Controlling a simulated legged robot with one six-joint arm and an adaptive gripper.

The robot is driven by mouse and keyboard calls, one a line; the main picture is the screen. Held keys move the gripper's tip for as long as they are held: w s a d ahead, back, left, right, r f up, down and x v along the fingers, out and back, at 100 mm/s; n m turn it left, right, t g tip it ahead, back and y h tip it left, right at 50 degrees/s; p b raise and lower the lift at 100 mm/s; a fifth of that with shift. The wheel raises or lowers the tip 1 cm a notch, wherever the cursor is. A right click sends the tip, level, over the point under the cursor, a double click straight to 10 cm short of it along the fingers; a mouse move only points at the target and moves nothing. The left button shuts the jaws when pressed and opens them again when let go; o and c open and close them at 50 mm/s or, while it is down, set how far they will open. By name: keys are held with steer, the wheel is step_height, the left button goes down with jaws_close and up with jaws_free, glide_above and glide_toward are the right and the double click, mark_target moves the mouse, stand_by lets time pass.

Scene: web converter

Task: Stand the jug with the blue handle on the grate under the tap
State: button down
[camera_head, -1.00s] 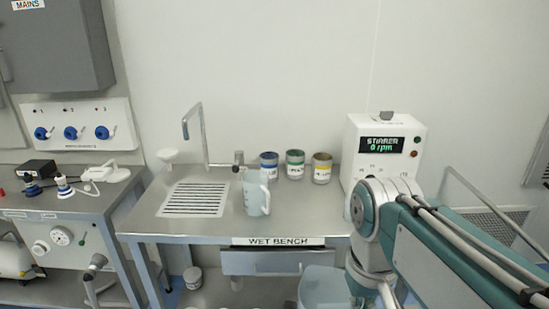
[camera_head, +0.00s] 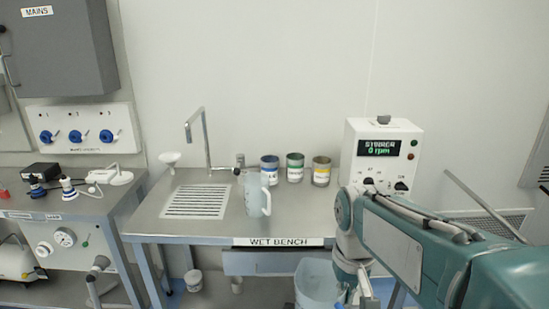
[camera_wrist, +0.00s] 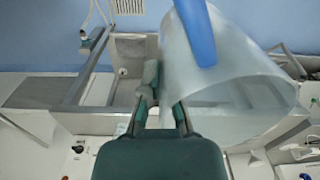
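The jug with the blue handle (camera_wrist: 235,85) is large and translucent, filling the right of the wrist view. Its blue handle (camera_wrist: 200,35) is at the top of that view, away from my fingers. My gripper (camera_wrist: 158,88) appears closed on the jug's wall at its left edge; one finger is partly hidden by the jug. In the head view the jug (camera_head: 316,282) is low in front of the bench, below its top, beside my arm. The metal grate (camera_head: 196,202) lies empty on the bench's left part. The tap (camera_head: 204,140) rises behind it, its spout over the grate.
A pale jug (camera_head: 256,193) stands right of the grate on the wet bench (camera_head: 200,232). Three labelled tins (camera_head: 295,168) stand behind it, and a white funnel (camera_head: 169,158) is left of the tap. The stirrer unit (camera_head: 383,150) is at the right.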

steer(key=w+d+f, duration=0.1)
steer(key=w+f, duration=0.7)
steer(key=f, duration=0.5)
steer(key=w+d+f, duration=0.1)
steer(key=w+f, duration=0.7)
steer(key=f, duration=0.5)
steer(key=shift+w+d+m, duration=0.15)
steer(key=shift+d+m, duration=0.05)
steer(key=shift+m, duration=0.2)
